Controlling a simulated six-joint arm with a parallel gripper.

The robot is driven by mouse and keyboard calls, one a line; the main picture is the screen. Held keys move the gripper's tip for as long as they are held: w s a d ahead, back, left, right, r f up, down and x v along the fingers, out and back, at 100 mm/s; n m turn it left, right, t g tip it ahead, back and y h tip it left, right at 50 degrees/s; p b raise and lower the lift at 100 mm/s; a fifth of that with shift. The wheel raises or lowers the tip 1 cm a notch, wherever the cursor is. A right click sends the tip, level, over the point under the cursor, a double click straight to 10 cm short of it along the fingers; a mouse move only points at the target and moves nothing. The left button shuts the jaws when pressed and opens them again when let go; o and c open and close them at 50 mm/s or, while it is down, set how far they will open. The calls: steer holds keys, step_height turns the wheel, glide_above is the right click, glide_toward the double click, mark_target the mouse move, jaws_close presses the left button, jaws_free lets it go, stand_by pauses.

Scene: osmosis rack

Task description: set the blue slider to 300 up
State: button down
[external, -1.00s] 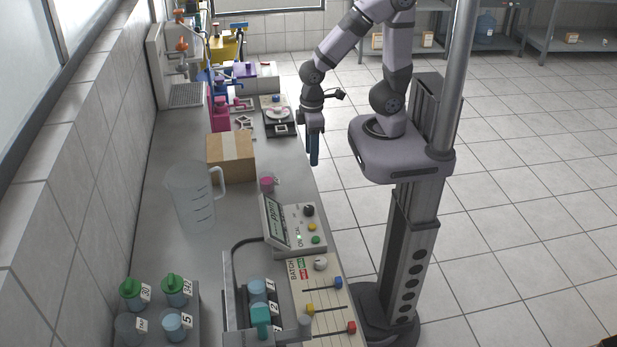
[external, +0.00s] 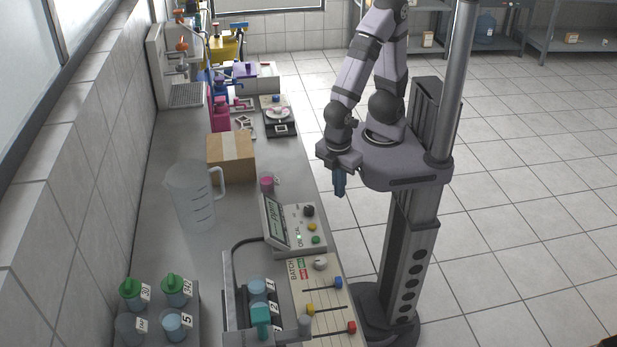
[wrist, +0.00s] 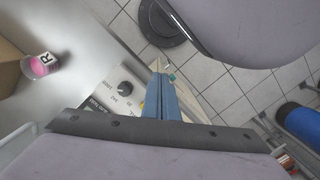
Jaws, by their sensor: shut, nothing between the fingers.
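The blue slider (external: 338,283) is a small blue knob on the beige slider panel (external: 298,275) at the bench's front right edge in the external view. It sits toward the right end of its track. A yellow slider (external: 311,309) and a red slider (external: 351,327) are on tracks nearby. My gripper (external: 340,192) points down with its blue fingers shut and empty, in the air beyond the bench's right edge, well apart from the panel. In the wrist view the shut fingers (wrist: 160,95) cover part of what lies behind them.
A control box with a screen (external: 277,222) stands just behind the panel. Green-lidded jars (external: 131,288) are at front left. Open air lies right of the bench.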

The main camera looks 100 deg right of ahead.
steer(key=s+a+f+n+t+b, duration=0.1)
steer(key=s+a+f+n+b, duration=0.1)
steer(key=s+a+n, duration=0.6)
steer(key=s+a+f+n+t+b, duration=0.1)
steer(key=s+a+f+n+t, duration=0.15)
steer(key=a+n, duration=0.45)
steer(key=w+a+r+n+t, duration=0.2)
steer(key=w+a+r+n, duration=0.3)
steer(key=a+n, duration=0.4)
steer(key=shift+r+n+y, duration=0.2)
steer(key=shift+n+y, duration=0.2)
steer(key=shift+n, duration=1.8)
steer(key=shift+a, duration=0.1)
steer(key=shift+f, duration=0.1)
